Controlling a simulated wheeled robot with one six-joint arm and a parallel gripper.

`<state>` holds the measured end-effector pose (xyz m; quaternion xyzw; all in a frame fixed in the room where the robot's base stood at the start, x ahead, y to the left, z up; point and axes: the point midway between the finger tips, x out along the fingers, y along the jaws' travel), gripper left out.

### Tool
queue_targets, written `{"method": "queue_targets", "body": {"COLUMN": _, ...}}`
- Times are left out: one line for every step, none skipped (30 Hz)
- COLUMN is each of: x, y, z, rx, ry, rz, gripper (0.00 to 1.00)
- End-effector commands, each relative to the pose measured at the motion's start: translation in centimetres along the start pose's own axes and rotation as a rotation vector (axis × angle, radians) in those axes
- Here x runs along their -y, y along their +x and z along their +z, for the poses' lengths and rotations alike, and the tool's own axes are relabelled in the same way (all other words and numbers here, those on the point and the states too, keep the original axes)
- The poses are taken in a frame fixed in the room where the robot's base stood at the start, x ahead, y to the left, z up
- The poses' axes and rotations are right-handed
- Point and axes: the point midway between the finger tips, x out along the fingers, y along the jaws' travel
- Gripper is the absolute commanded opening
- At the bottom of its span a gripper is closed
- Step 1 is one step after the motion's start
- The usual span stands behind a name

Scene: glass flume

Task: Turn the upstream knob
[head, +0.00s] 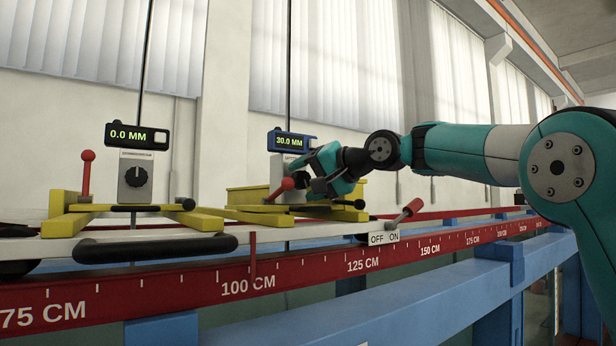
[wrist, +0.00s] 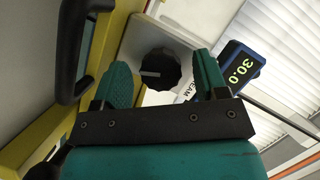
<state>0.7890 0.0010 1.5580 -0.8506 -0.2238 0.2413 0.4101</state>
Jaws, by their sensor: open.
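The upstream knob (wrist: 158,69) is black and round with a pale pointer line, on a grey plate (wrist: 135,42). In the wrist view it shows between and beyond the two teal fingers of my gripper (wrist: 163,60), which are open and empty. The knob seems clear of both fingers, though I cannot tell the exact depth gap. In the head view my gripper (head: 304,174) is at the right-hand carriage and hides this knob. The blue display (head: 291,141) above it reads 30.0 MM and also shows in the wrist view (wrist: 241,64).
A second knob (head: 138,176) is on the left carriage, under a black display (head: 136,137) reading 0.0 MM. Red-tipped levers (head: 87,172) (head: 287,184) stand near the carriages. An OFF/ON lever (head: 408,209) is at right. A red scale rail (head: 300,268) runs along the front.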

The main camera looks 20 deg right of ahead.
Motion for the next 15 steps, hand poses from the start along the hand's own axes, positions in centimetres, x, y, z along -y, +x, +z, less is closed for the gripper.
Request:
{"method": "queue_targets", "body": {"x": 0.01, "y": 0.04, "z": 0.00, "rx": 0.000, "ry": 0.000, "rz": 0.000, "gripper": 0.67}}
{"method": "queue_targets", "body": {"x": 0.00, "y": 0.05, "z": 0.00, "rx": 0.000, "ry": 0.000, "rz": 0.000, "gripper": 0.67}}
{"method": "queue_targets", "body": {"x": -0.01, "y": 0.04, "z": 0.00, "rx": -0.001, "ry": 0.000, "rz": 0.000, "gripper": 0.67}}
{"method": "queue_targets", "body": {"x": -0.01, "y": 0.03, "z": 0.00, "rx": -0.001, "ry": 0.000, "rz": 0.000, "gripper": 0.67}}
{"method": "queue_targets", "body": {"x": -0.01, "y": 0.02, "z": 0.00, "rx": -0.001, "ry": 0.000, "rz": 0.000, "gripper": 0.67}}
{"method": "queue_targets", "body": {"x": -0.02, "y": 0.01, "z": -0.01, "rx": -0.001, "ry": 0.000, "rz": 0.000, "gripper": 0.67}}
{"method": "queue_targets", "body": {"x": -0.02, "y": 0.01, "z": -0.01, "rx": -0.001, "ry": 0.000, "rz": 0.000, "gripper": 0.62}}
{"method": "queue_targets", "body": {"x": -0.02, "y": 0.00, "z": -0.01, "rx": -0.001, "ry": 0.000, "rz": 0.000, "gripper": 0.55}}
{"method": "queue_targets", "body": {"x": -0.02, "y": -0.01, "z": -0.01, "rx": -0.001, "ry": 0.000, "rz": 0.000, "gripper": 0.46}}
{"method": "queue_targets", "body": {"x": -0.02, "y": -0.01, "z": -0.01, "rx": -0.001, "ry": 0.000, "rz": 0.000, "gripper": 0.39}}
{"method": "queue_targets", "body": {"x": -0.03, "y": -0.02, "z": -0.02, "rx": -0.001, "ry": 0.000, "rz": 0.000, "gripper": 0.32}}
{"method": "queue_targets", "body": {"x": -0.03, "y": -0.02, "z": -0.02, "rx": -0.001, "ry": 0.000, "rz": 0.000, "gripper": 0.23}}
{"method": "queue_targets", "body": {"x": -0.03, "y": -0.02, "z": -0.02, "rx": -0.001, "ry": 0.000, "rz": 0.000, "gripper": 0.17}}
{"method": "queue_targets", "body": {"x": -0.03, "y": -0.03, "z": -0.02, "rx": -0.001, "ry": 0.000, "rz": 0.000, "gripper": 0.17}}
{"method": "queue_targets", "body": {"x": -0.03, "y": -0.03, "z": -0.02, "rx": -0.001, "ry": 0.000, "rz": 0.000, "gripper": 0.17}}
